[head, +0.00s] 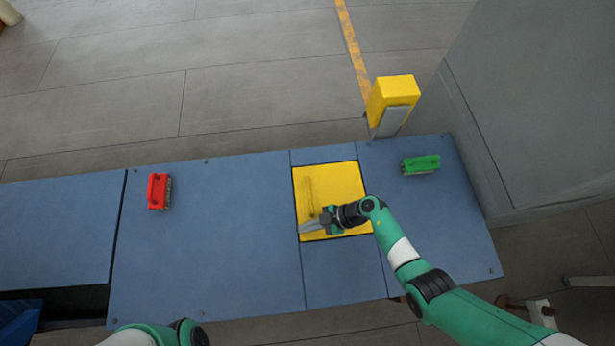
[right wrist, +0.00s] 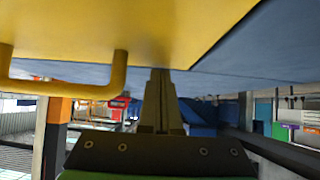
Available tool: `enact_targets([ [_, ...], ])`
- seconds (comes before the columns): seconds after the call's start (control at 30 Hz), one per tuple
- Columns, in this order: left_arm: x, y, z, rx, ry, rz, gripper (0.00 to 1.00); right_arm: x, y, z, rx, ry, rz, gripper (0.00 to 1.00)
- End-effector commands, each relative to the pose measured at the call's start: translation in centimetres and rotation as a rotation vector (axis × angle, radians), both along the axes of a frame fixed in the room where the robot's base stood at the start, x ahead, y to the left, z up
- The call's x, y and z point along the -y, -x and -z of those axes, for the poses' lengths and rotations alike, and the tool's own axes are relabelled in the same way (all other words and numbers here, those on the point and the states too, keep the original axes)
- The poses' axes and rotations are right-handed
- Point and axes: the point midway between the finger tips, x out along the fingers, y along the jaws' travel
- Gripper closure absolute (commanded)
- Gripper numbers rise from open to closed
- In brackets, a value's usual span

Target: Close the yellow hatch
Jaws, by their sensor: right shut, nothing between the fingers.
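The yellow hatch (head: 345,185) lies in an opening in the blue worktop and looks about level with it, with a thin dark gap along its edges. Its yellow bar handle (head: 309,195) is on the left part of the panel. My right gripper (head: 304,228) is shut and empty, low over the hatch's near left part, just in front of the handle. In the right wrist view the hatch (right wrist: 200,25) fills the top, the handle (right wrist: 70,97) is to the left, and the shut fingers (right wrist: 160,78) seem close to the surface; contact is unclear. My left gripper is out of view.
A red brush (head: 157,191) lies on the blue worktop (head: 225,240) left of the hatch, and a green brush (head: 421,164) lies to its right. A yellow box on a grey bracket (head: 394,95) stands at the back edge. A grey wall or cabinet (head: 530,100) is at the right.

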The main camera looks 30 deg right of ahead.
Motion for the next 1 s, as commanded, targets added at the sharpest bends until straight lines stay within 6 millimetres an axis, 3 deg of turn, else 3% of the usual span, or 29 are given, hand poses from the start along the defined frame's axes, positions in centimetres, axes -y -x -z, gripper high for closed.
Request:
enact_targets([
  [0.2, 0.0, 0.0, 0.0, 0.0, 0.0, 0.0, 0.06, 0.1, 0.2, 0.3, -0.006, 0.007, 0.0, 1.0],
  [0.33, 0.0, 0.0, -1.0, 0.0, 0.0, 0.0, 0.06, 0.1, 0.3, -0.6, -0.007, 0.007, 0.0, 1.0],
  [0.6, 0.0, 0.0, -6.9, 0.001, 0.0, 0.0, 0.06, 0.3, 0.2, -5.6, -0.003, 0.003, 0.004, 1.0],
  [0.8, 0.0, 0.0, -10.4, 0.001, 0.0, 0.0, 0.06, 4.2, 1.8, -9.2, -0.002, 0.003, 0.009, 1.0],
  [1.0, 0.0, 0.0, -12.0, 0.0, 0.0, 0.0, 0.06, 6.3, 2.8, -11.0, -0.001, 0.002, 0.006, 1.0],
])
